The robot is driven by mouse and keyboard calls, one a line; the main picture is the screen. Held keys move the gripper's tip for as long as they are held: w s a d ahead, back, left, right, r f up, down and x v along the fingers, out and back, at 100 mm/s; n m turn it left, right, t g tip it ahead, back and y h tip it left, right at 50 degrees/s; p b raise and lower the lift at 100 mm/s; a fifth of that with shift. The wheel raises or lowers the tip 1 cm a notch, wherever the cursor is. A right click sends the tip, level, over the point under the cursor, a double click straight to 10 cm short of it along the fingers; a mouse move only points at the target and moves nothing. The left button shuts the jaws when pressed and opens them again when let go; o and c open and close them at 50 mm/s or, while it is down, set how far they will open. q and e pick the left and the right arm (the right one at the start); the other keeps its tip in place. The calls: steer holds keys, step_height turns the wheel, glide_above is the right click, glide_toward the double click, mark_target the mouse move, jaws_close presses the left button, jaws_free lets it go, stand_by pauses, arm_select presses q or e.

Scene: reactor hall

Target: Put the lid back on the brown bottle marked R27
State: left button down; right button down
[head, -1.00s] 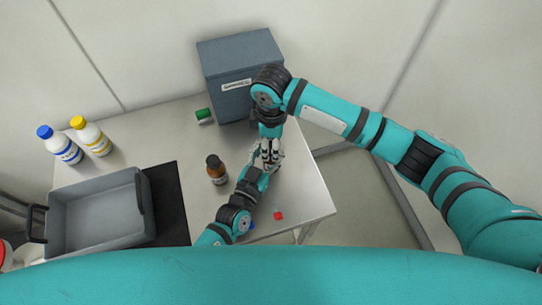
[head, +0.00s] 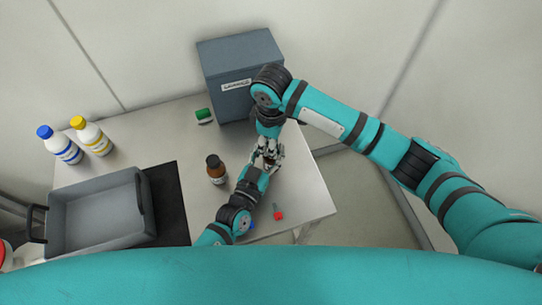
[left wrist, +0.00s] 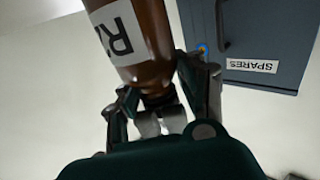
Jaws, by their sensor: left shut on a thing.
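In the left wrist view a brown bottle (left wrist: 143,45) with a white label reading "R2", the rest cut off, hangs upside down in the picture. My left gripper (left wrist: 158,98) is shut on it near its shoulder and neck. In the head view my left gripper (head: 263,165) meets my right gripper (head: 267,147) above the table's right part; the held bottle is mostly hidden there. I cannot see a lid or whether the right fingers are shut. Another brown bottle (head: 216,170) with a dark cap stands upright left of the left gripper.
A grey-blue box (head: 240,75), labelled SPARES in the left wrist view, stands behind the grippers. A green item (head: 203,114) lies beside it. Blue-capped (head: 60,145) and yellow-capped (head: 91,136) bottles and a grey bin (head: 98,225) are left. A red-ended item (head: 278,215) lies near the front edge.

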steer(key=c, duration=0.9)
jaws_free()
steer(key=shift+c, duration=0.2)
steer(key=shift+s+r, duration=0.1)
steer(key=shift+r, duration=2.15)
steer(key=shift+c, duration=0.3)
step_height(320, 180, up, 4)
steer(key=n, duration=0.3)
steer(key=shift+f, duration=0.25)
steer(key=shift+f, duration=4.05)
